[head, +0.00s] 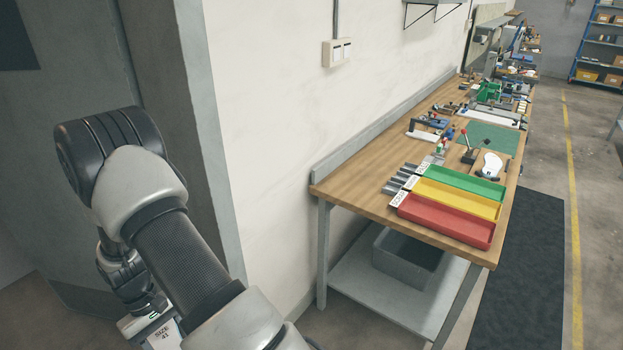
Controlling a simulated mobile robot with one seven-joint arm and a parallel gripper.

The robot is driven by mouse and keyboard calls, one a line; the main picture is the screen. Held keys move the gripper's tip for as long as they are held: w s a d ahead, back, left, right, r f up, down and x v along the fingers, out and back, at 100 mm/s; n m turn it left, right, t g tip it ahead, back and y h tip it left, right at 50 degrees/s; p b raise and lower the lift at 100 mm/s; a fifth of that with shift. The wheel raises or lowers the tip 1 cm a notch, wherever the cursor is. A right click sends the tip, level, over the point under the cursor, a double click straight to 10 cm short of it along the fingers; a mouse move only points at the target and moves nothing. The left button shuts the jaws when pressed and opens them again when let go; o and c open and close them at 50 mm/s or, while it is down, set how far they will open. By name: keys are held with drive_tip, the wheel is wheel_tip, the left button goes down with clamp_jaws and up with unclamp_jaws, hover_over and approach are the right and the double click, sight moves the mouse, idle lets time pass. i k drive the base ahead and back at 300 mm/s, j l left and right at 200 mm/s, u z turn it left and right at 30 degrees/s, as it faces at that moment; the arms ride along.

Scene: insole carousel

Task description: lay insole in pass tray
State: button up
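Three long trays lie side by side at the near end of the wooden bench: a green tray (464,186), a yellow tray (457,199) and a red tray (445,221). Small white label cards stand at their left ends, too small to read surely. The trays look empty. A white insole-shaped piece with a dark patch (491,165) lies on the bench behind the green tray. My gripper (146,322) is low at the lower left, far from the trays, mostly hidden by my arm. Its fingertips are not visible.
The wooden bench (350,190) runs along the wall, with clamps, fixtures and a green mat (489,138) further back. A grey bin (408,256) sits on the lower shelf. A dark floor mat (515,270) and open floor lie to the right. The wall corner is close to my arm.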

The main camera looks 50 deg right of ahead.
sight(459, 183)
drive_tip(key=z, duration=1.55)
